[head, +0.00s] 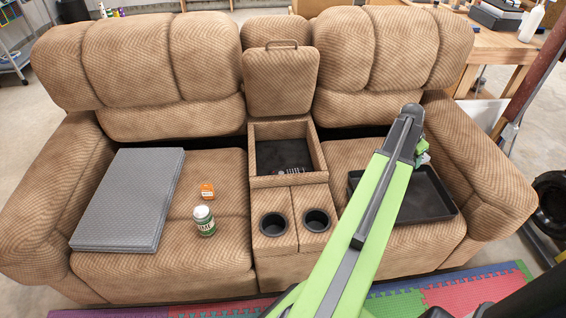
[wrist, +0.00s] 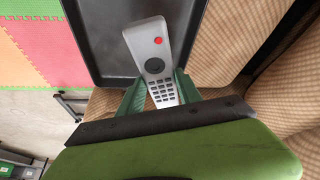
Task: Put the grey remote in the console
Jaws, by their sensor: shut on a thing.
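The grey remote (wrist: 156,62) has a red button, a dark round pad and rows of dark keys. In the wrist view my gripper (wrist: 160,86) is shut on its keypad end, with a green finger on each side. The remote's far end points over the black tray. In the head view my gripper (head: 421,149) is above the tray on the right seat, and the arm hides most of the remote. The console (head: 290,181) is between the seats, left of my gripper. Its lid (head: 281,82) is raised, its compartment is open, and a small light item lies inside.
The black tray (head: 446,208) lies on the right seat. Two cup holders (head: 274,224) are in front of the compartment. The left seat holds a grey mat (head: 128,198), an orange item (head: 207,190) and a green-labelled jar (head: 204,221). The tall recliner backs stand behind.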

